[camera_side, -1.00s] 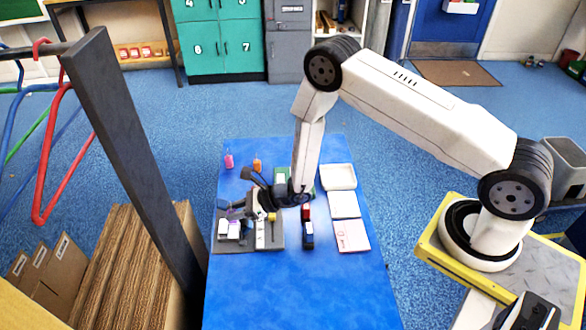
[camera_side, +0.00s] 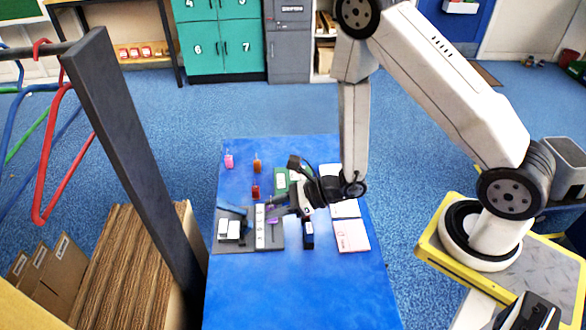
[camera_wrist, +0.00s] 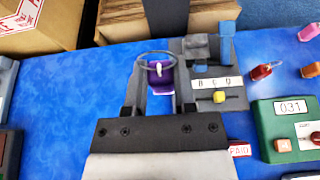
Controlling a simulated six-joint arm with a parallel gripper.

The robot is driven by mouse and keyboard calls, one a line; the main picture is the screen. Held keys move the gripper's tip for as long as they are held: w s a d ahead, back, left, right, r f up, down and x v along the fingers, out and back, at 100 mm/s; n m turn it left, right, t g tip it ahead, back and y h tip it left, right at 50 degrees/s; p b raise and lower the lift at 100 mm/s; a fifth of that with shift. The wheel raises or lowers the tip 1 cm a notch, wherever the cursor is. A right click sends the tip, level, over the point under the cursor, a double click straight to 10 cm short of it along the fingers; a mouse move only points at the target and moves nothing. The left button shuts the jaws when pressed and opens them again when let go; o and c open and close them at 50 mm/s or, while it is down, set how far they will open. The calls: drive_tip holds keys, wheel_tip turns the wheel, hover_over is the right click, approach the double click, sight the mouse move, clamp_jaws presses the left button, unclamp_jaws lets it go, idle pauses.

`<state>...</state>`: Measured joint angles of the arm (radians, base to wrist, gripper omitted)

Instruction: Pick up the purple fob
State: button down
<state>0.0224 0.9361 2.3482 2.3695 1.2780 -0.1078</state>
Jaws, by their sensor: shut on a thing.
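The purple fob (camera_wrist: 162,82) is between the two fingers of my gripper (camera_wrist: 160,88) in the wrist view, with its ring at its top end. My gripper is shut on it. In the side view my gripper (camera_side: 274,212) is over the right part of the grey holder, and the fob (camera_side: 272,221) shows as a small purple patch, partly hidden by the fingers. Its exact height above the table is hard to tell.
Red (camera_side: 255,192), orange (camera_side: 257,166) and pink (camera_side: 229,160) fobs lie farther back. A green box (camera_wrist: 262,112) stands to the right in the wrist view. The near blue table (camera_side: 290,290) is clear.

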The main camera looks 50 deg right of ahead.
drive_tip(key=shift+s+d+r, duration=0.1)
drive_tip(key=shift+s+r, duration=0.1)
drive_tip(key=shift+s, duration=0.2)
drive_tip(key=shift+w+r, duration=0.1)
idle(0.4)
drive_tip(key=w+d+r+m+t+h, duration=0.1)
drive_tip(key=w+d+r, duration=0.3)
drive_tip(key=r, duration=0.7)
drive_tip(key=w+d+r+m+t+h, duration=0.2)
drive_tip(key=w+d+r+m+h, duration=0.2)
drive_tip(key=r, duration=0.7)
drive_tip(key=shift+w+d+m+h, duration=0.3)
drive_tip(key=shift+w+d, duration=0.3)
drive_tip(key=shift+d, duration=0.8)
drive_tip(key=shift+f, duration=0.1)
